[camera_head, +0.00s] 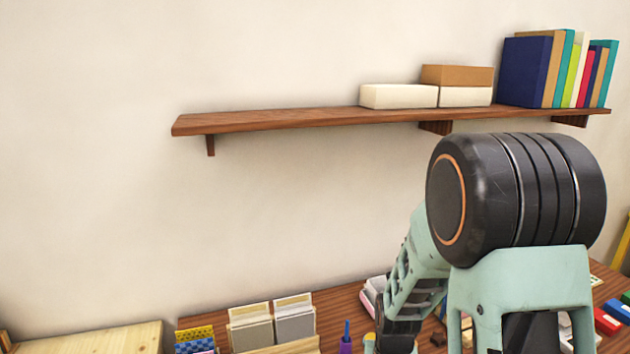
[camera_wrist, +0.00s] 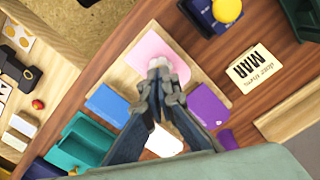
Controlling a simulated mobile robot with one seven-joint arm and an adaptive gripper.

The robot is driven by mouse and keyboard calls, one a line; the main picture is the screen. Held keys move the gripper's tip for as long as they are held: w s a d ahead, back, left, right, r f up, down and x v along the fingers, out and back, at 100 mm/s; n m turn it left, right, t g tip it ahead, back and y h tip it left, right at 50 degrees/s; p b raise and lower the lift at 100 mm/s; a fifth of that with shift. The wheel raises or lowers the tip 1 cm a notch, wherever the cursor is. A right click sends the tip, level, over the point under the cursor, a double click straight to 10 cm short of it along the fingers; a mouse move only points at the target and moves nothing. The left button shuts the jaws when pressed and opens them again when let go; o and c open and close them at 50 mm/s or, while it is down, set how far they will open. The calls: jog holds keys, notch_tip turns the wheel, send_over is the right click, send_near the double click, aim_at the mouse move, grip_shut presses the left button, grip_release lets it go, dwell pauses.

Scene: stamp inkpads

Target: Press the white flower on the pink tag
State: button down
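In the wrist view my gripper (camera_wrist: 160,74) reaches over a flat pink square (camera_wrist: 148,48) on a light wooden board (camera_wrist: 125,75). The two fingertips are close together, and the tips look pale. I cannot tell whether something small is pinched between them, or whether they touch the pink square. The fingertips cover the lower middle of the pink square. I cannot make out a white flower on it. In the head view my arm hides the gripper.
Blue (camera_wrist: 107,105), purple (camera_wrist: 207,106) and white (camera_wrist: 164,141) pieces lie around the fingers. A teal box (camera_wrist: 80,143) is lower left. A card reading MAR (camera_wrist: 254,69) lies right; a navy box with a yellow knob (camera_wrist: 228,10) is above. A wall shelf (camera_head: 270,122) hangs behind.

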jog(key=shift+f+b, duration=0.7)
jog(key=shift+f, duration=0.2)
dwell(1.4)
jog(key=shift+r+p, duration=2.7)
jog(key=shift+r, duration=0.9)
